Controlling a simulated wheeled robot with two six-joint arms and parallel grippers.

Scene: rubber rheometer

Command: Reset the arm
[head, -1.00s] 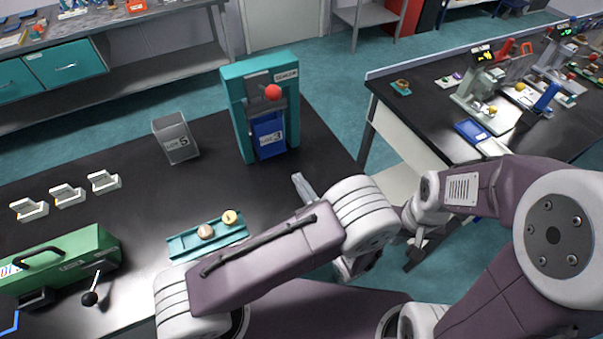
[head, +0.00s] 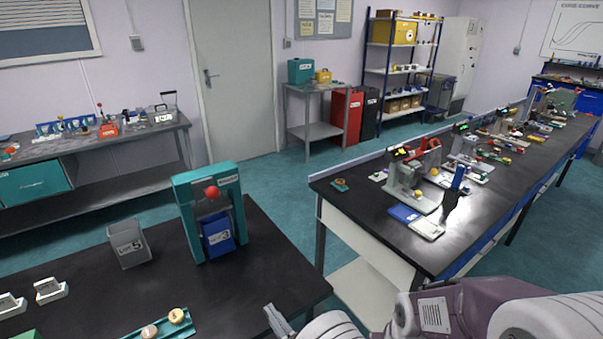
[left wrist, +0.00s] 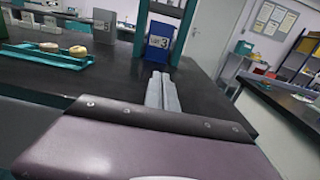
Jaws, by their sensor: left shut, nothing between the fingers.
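My left gripper (head: 277,320) is at the bottom of the head view, near the front right edge of the black table (head: 270,268). Its fingers are together with nothing between them. In the left wrist view the shut left gripper (left wrist: 162,92) points toward the blue bin marked 3 (left wrist: 158,40), apart from it. The purple and white links of my arms fill the bottom right of the head view. My right gripper does not show.
A teal press frame (head: 186,212) with a red knob holds the blue bin (head: 217,233). A grey bin marked 5 (head: 129,243) stands left of it. A teal tray (head: 186,328) holds two round pieces. A second bench (head: 375,212) with instruments stands right, across a floor gap.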

